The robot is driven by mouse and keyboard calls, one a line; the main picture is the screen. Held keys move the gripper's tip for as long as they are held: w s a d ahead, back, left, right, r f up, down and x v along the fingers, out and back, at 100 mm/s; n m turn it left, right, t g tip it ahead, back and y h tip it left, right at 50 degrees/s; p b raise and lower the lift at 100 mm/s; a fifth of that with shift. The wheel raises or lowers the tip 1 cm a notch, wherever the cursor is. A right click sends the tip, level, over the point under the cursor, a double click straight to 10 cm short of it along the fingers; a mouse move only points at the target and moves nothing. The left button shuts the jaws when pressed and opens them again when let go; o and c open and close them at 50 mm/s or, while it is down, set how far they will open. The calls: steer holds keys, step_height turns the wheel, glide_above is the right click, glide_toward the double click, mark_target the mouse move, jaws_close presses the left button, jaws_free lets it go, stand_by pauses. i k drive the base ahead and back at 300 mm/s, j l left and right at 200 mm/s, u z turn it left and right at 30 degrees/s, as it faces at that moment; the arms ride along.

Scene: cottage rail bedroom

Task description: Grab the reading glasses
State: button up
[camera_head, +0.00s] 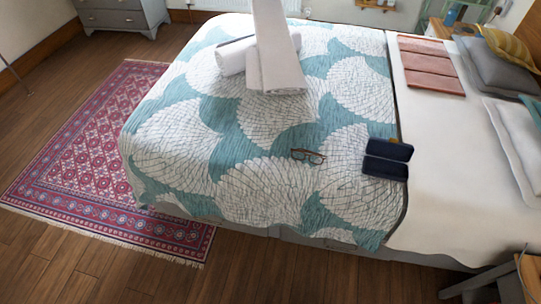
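The reading glasses (308,156), with a dark brown frame, lie on the teal and white patterned bedspread (260,182), near the side of the bed closest to me. They lie apart from the dark blue two-part item (386,160) to their right. Nothing covers the glasses. My gripper is not in view, so I cannot see whether it is open or shut.
White rolled towels (235,57) and a tall white shape lie farther back on the bed. Reddish-brown folded pieces (430,66) and grey pillows (497,66) are at right. A red rug (90,150) covers the left floor. A grey wooden piece (485,285) stands bottom right.

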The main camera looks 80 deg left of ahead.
mark_target(298, 154)
steer(key=u, duration=2.65)
steer(key=i+j+z, duration=0.1)
steer(key=i, duration=0.3)
steer(key=i+j, duration=0.2)
steer(key=i, duration=0.25)
steer(key=i+j+z, duration=0.15)
steer(key=i, duration=0.25)
